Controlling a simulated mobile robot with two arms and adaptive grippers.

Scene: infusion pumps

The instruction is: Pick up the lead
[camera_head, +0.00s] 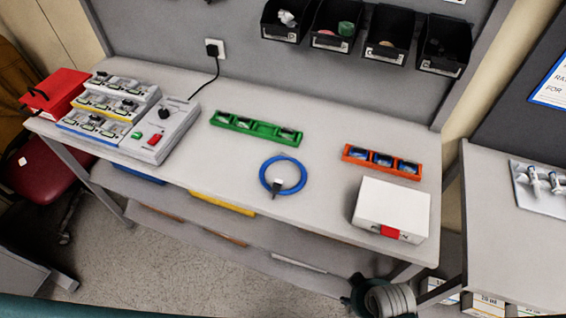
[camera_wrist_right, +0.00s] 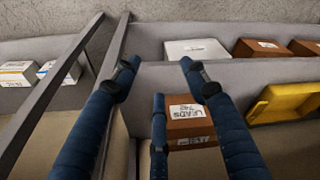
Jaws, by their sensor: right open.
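The lead (camera_head: 283,175) is a blue coiled cable lying on the grey workbench (camera_head: 325,155), right of the middle in the head view. A pale label or tie and a dark plug end show at the coil. My right gripper (camera_wrist_right: 160,80) shows in the right wrist view with its blue fingers spread and nothing between them. It is away from the lead, which is not in that view. Part of my right arm shows at the bottom right of the head view, below the bench's front edge. My left gripper is in neither view.
A green tray (camera_head: 257,128), an orange tray (camera_head: 382,162) and a white box (camera_head: 392,208) stand near the lead. Pump units (camera_head: 165,130) and a red case (camera_head: 55,92) stand at left. The wrist view shows a brown box labelled LEADS (camera_wrist_right: 190,112) and a yellow bin (camera_wrist_right: 285,103).

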